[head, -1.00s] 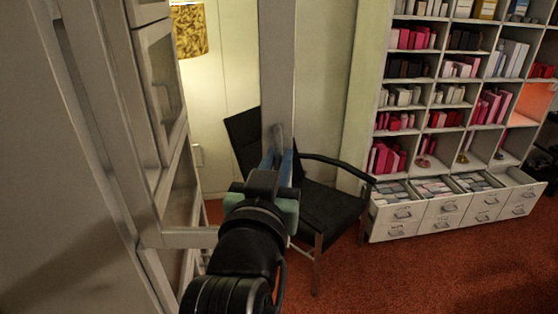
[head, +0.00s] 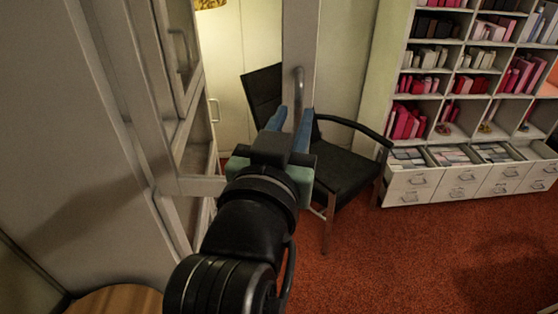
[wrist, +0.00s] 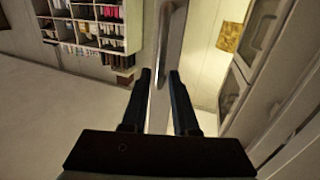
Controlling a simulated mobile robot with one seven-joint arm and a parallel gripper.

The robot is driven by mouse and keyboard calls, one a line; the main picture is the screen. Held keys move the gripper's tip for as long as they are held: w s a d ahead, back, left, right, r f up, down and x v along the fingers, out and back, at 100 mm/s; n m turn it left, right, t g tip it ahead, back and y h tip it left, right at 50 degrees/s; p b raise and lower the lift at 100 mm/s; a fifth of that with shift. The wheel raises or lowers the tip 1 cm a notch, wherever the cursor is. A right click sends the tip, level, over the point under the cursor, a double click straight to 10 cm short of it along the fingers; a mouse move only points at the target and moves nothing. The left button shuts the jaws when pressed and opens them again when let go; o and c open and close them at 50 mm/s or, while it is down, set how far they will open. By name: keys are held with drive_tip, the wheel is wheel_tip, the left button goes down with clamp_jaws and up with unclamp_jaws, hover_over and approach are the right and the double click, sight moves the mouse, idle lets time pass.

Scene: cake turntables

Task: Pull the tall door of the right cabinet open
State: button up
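The tall cabinet door is a pale frame with a see-through middle, and it stands swung out from the cabinet. Its outer upright (head: 301,40) and bottom rail (head: 203,186) show in the head view. A metal bar handle (head: 299,88) is on the upright. In the wrist view the handle (wrist: 165,45) runs down from the top edge. My gripper (head: 290,122) is at the handle's lower end, fingers apart. In the wrist view the fingers (wrist: 159,88) flank the door upright with visible gaps; contact cannot be told.
A black armchair (head: 345,170) stands just behind the door. White shelves (head: 428,92) with open bottom drawers are at the right. The cabinet side (head: 60,150) fills the left, with a round wooden top (head: 118,300) below. Red carpet (head: 400,260) is clear at front right.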

drive_tip(key=s+a+p, duration=0.1)
drive_tip(key=s+p, duration=0.7)
drive_tip(key=p, duration=0.1)
drive_tip(key=shift+s+a+p, duration=0.2)
drive_tip(key=shift+p, duration=0.1)
drive_tip(key=shift+w, duration=0.1)
idle(0.4)
